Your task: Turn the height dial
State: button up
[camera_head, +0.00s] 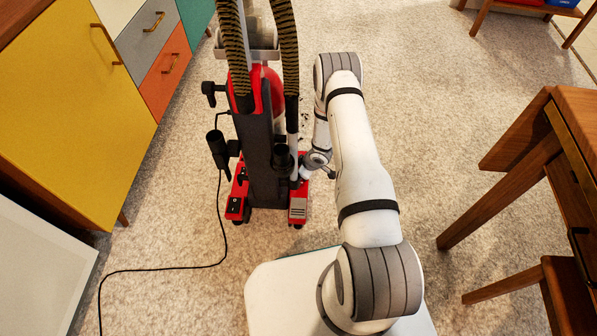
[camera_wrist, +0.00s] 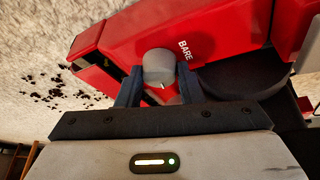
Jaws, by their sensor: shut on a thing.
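A red and black upright vacuum cleaner (camera_head: 262,165) stands on the carpet, left of my arm in the head view. Its red base (camera_wrist: 215,30) fills the top of the wrist view and bears the word BARE. The height dial (camera_wrist: 158,66) is a grey round knob with a pale pointer mark on that base. My gripper (camera_wrist: 158,88) is shut on the dial, with one dark finger on each side of it. In the head view my gripper (camera_head: 304,172) is at the right side of the vacuum's base, and the dial cannot be made out there.
A black cord (camera_head: 222,235) runs from the vacuum over the carpet to the lower left. A coloured cabinet (camera_head: 75,95) stands at the left. A wooden table (camera_head: 520,160) and a stool stand at the right. Dark crumbs (camera_wrist: 60,90) lie on the carpet beside the base.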

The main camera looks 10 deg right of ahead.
jog(key=o, duration=1)
jog(key=shift+c, duration=0.2)
jog(key=shift+d+r, duration=0.1)
jog(key=shift+r, duration=0.15)
jog(key=p+v, duration=0.3)
jog(key=v, duration=0.4)
jog(key=shift+s, duration=0.15)
